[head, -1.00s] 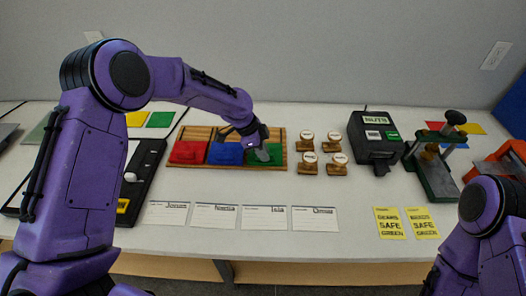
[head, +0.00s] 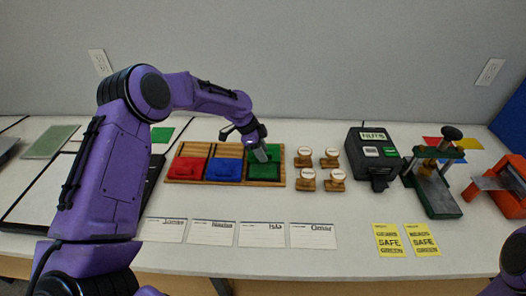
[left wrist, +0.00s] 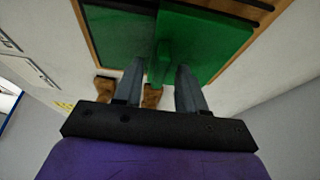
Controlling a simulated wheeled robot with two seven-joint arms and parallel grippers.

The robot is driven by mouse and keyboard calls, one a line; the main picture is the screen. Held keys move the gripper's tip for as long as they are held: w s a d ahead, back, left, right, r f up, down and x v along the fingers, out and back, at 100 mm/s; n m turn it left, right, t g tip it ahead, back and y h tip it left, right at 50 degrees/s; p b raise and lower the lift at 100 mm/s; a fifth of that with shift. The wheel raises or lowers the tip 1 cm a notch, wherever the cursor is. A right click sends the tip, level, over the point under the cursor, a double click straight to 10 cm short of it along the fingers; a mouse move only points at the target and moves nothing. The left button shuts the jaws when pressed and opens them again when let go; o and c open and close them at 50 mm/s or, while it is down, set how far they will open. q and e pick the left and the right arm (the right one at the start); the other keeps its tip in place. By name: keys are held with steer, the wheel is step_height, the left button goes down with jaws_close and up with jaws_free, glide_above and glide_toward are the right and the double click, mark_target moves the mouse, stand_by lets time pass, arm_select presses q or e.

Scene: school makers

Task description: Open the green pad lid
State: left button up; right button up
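The green pad (head: 265,174) is at the right end of a wooden tray. Its lid (head: 274,152) appears swung back toward the wall, with the pad face uncovered in front. In the left wrist view the lid (left wrist: 215,42) is the brighter green panel on the right, and the darker pad (left wrist: 115,35) lies left of it. My left gripper (head: 262,155) is over the lid and pad. In the left wrist view, its fingers (left wrist: 158,88) stand apart on both sides of a green tab on the lid, with gaps beside it. My right gripper is out of view.
Red (head: 188,168) and blue (head: 224,169) pads sit left in the same tray (head: 210,184). Several wooden stamps (head: 307,180) stand just right. A black box (head: 371,155) and a green press (head: 435,190) are farther right. Name cards (head: 261,234) lie in front.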

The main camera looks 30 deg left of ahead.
arm_select(q)
steer(key=b+v, duration=0.1)
steer(key=v, duration=0.9)
steer(key=shift+r, duration=0.2)
steer(key=shift+s+a, duration=0.15)
